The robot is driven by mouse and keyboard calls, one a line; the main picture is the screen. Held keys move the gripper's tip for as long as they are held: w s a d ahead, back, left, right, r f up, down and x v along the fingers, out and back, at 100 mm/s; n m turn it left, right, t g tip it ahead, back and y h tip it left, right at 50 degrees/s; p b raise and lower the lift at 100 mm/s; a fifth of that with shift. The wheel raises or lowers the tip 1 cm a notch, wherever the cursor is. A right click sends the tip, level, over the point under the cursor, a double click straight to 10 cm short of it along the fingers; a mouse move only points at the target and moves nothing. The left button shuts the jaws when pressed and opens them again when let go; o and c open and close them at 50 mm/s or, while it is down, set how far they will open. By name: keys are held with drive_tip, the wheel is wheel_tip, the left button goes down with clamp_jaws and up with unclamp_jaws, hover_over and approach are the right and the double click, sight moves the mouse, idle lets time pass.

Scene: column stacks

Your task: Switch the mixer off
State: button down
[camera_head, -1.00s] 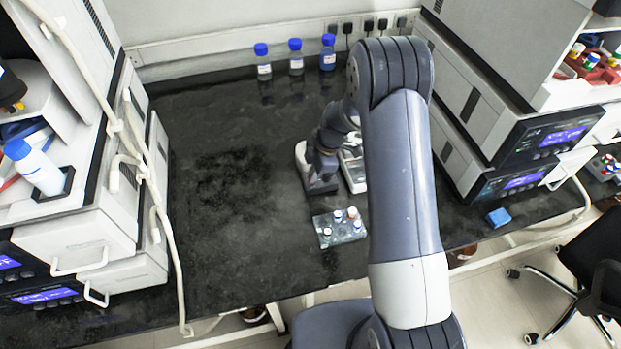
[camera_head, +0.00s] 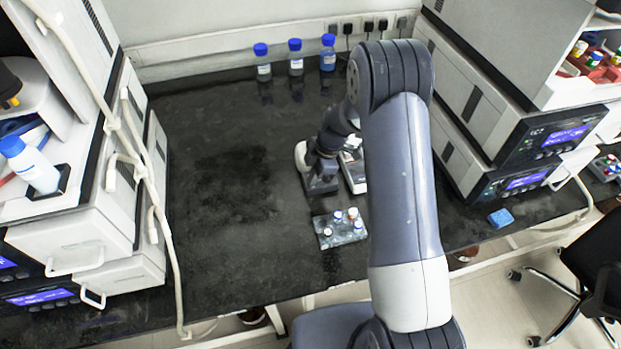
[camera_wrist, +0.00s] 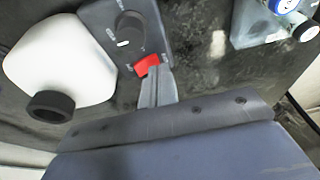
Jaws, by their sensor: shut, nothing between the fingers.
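The mixer (camera_head: 301,156) stands on the dark bench, partly hidden by my arm in the head view. In the wrist view it has a white rounded body (camera_wrist: 60,65) with a black round part, and a dark grey panel (camera_wrist: 100,22). The panel carries a black knob (camera_wrist: 130,25) and a red switch (camera_wrist: 147,65). My gripper (camera_wrist: 156,78) is shut and empty, its fingertips right at the lower edge of the red switch. I cannot tell whether they touch it or which way the switch is tipped.
A rack with several vials (camera_head: 340,232) stands in front of the mixer. A white device (camera_head: 353,172) beside it is partly behind my arm. Blue-capped bottles (camera_head: 295,60) stand at the back. Instrument stacks flank both sides. The bench left of the mixer is clear.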

drive_tip(key=shift+r+p, duration=0.65)
drive_tip(key=shift+r, duration=1.85)
drive_tip(key=shift+f, duration=0.1)
drive_tip(key=shift+f+b, duration=0.35)
drive_tip(key=shift+f, duration=1.85)
